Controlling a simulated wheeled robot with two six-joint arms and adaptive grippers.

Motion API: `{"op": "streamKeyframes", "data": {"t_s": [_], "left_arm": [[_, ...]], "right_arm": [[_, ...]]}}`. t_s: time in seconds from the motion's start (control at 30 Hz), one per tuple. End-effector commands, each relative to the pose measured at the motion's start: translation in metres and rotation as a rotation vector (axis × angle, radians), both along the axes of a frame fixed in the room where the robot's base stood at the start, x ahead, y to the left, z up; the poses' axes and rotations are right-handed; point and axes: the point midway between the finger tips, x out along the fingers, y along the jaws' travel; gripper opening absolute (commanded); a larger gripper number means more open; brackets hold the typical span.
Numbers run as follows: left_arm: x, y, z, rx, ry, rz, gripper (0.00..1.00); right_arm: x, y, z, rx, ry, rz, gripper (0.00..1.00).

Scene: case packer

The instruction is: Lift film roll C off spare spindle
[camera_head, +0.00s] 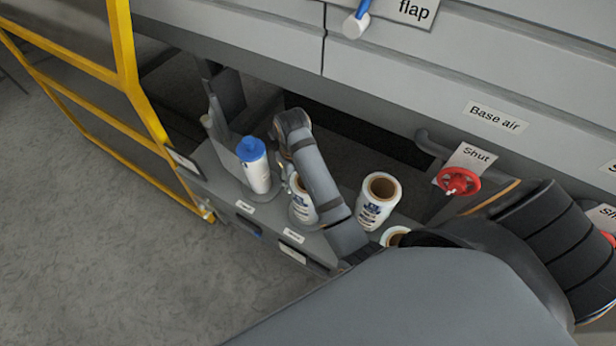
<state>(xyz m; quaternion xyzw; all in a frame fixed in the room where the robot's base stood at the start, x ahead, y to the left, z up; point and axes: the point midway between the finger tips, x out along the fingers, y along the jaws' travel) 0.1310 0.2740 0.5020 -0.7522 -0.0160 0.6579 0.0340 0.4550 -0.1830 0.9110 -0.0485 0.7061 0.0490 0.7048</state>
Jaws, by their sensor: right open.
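Several white film rolls stand upright on a low grey shelf. One with a blue cap on top (257,168) is at the left. A second roll (303,210) is partly hidden behind my right arm. A third, open-topped roll with a brown core (377,202) stands to its right. The brown-cored top of another roll (395,236) shows low behind my arm. I cannot read which is film roll C, and no spindle is clearly visible. My right gripper (283,152) is open, mostly hidden by my arm, near the second roll; contact cannot be told. My left gripper is out of view.
The shelf (228,181) carries small label plates along its front. A yellow guard frame (139,100) stands at the left. The grey machine body overhangs behind. A red valve wheel (458,181) with a "Shut" tag is at the right. The floor at left is clear.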

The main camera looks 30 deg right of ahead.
Motion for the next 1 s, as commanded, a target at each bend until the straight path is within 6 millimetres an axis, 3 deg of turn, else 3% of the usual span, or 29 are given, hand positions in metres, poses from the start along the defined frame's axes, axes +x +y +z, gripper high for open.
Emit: {"op": "streamKeyframes", "data": {"t_s": [0.1, 0.23, 0.37, 0.53, 0.63, 0.8, 1.0], "left_arm": [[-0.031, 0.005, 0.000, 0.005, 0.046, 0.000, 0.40], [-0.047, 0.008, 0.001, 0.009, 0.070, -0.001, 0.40], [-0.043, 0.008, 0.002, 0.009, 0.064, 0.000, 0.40], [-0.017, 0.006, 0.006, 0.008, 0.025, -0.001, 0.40], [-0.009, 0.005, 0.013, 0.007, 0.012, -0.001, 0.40], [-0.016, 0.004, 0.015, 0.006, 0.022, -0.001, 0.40], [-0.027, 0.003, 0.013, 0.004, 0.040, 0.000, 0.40]], "right_arm": [[-0.001, 0.000, -0.014, -0.001, 0.005, 0.001, 0.47], [-0.001, 0.000, -0.037, -0.002, 0.004, 0.001, 0.47], [-0.001, 0.000, -0.051, 0.000, 0.002, 0.000, 0.47], [-0.001, 0.001, -0.056, 0.000, 0.002, 0.001, 0.47], [-0.003, 0.002, -0.070, 0.000, 0.005, 0.002, 0.47], [-0.003, 0.003, -0.098, 0.000, 0.002, 0.002, 0.47], [-0.002, 0.003, -0.105, 0.000, -0.001, 0.001, 0.47]]}}
